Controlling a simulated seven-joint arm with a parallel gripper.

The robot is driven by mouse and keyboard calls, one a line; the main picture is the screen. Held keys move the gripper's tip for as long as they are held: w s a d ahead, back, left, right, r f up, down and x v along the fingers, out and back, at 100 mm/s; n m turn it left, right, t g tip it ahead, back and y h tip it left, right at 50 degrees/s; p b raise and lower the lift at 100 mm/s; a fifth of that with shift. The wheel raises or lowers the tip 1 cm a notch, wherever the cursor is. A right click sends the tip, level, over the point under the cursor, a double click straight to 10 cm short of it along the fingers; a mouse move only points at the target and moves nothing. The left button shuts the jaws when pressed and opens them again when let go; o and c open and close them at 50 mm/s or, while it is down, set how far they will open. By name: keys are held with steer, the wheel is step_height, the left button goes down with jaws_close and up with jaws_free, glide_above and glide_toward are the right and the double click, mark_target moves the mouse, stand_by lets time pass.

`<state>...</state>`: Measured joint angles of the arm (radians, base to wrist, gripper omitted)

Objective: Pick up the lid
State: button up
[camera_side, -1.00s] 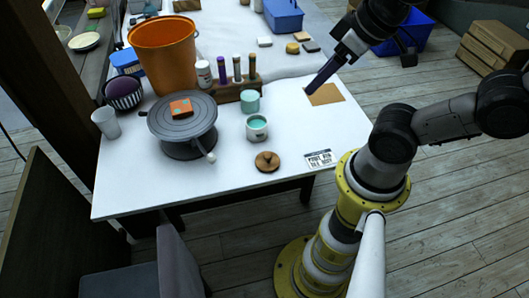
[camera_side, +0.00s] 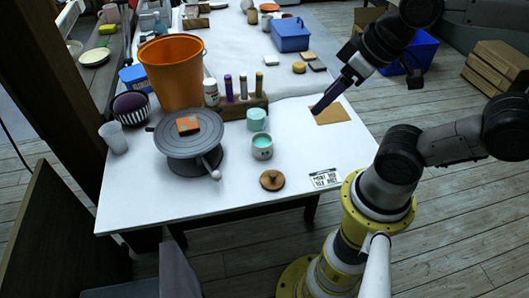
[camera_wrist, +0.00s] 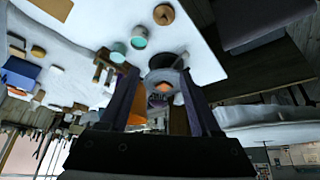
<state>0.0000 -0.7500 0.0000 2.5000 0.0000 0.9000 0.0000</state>
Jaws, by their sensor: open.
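The lid is a round brown wooden disc (camera_side: 272,180) with a small knob on top. It lies flat near the front edge of the white table (camera_side: 240,195). The lid also shows at the top of the wrist view (camera_wrist: 164,14). My gripper (camera_side: 317,109) is above and beside a tan board (camera_side: 334,113), behind and to the right of the lid and well apart from it. In the wrist view my gripper (camera_wrist: 160,85) has its two dark fingers spread with nothing held between them.
Two mint-coloured cups (camera_side: 262,147) (camera_side: 257,120) stand behind the lid. A grey turntable (camera_side: 188,143) with an orange block (camera_side: 188,125) is to the left. A printed card (camera_side: 325,178) lies right of the lid. An orange bucket (camera_side: 172,75) and tool rack (camera_side: 240,107) stand farther back.

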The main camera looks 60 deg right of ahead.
stand_by(0.4)
steer(key=o, duration=0.6)
